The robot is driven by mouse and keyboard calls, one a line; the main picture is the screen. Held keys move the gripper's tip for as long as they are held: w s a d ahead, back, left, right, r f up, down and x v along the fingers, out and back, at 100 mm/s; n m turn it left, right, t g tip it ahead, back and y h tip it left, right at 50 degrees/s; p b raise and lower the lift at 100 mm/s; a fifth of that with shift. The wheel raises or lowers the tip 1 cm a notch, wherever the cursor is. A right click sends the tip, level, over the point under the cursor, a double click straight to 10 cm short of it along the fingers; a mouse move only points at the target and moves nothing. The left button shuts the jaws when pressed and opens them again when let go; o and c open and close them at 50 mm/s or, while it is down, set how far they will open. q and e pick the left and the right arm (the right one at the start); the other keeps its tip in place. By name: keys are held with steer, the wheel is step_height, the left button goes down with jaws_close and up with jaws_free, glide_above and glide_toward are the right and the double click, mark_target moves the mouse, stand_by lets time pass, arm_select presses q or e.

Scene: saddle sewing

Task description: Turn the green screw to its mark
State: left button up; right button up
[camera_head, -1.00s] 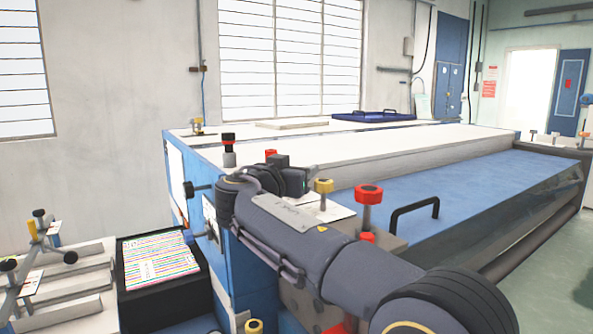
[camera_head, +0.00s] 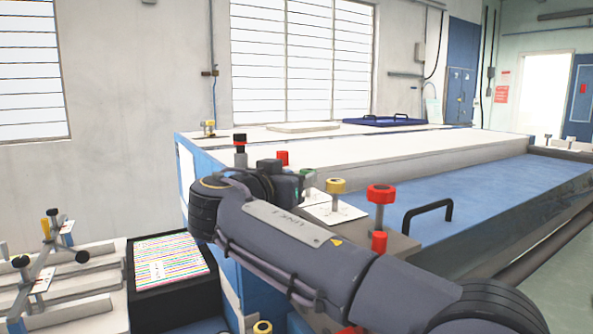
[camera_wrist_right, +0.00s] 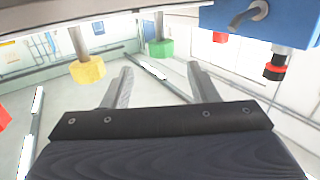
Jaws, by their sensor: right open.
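The green screw (camera_wrist_right: 160,46) shows in the right wrist view, just beyond my right gripper (camera_wrist_right: 159,74). The gripper's two fingers are apart with nothing between them. The green head appears in line with the gap, apart from the fingertips. In the head view a small part of the green screw (camera_head: 308,176) shows beside my right wrist, which hides the rest. The fingers cannot be made out in the head view. The screw's mark cannot be made out. My left gripper is in neither view.
A yellow screw (camera_head: 336,187) and a tall red screw (camera_head: 381,196) stand to the right of the green one. A red-and-black knob (camera_head: 240,142) is behind my wrist. A black handle (camera_head: 428,212) rises from the blue panel. A black box (camera_head: 170,302) stands lower left.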

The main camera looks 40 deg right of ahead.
mark_target(308, 169)
steer(key=w+d+r+g+y+p, duration=0.15)
steer(key=r+g+y+p, duration=0.35)
steer(key=p, duration=0.6)
steer(key=d+r+g+y+p, duration=0.15)
steer(key=r+y+p, duration=0.35)
steer(key=p, duration=0.6)
steer(key=shift+t+y, duration=0.45)
steer(key=shift+y, duration=0.35)
steer(key=x, duration=0.9)
steer(key=shift+w+f, duration=0.1)
steer(key=shift+f, duration=0.15)
steer(key=c, duration=1)
steer(key=shift+o, duration=0.2)
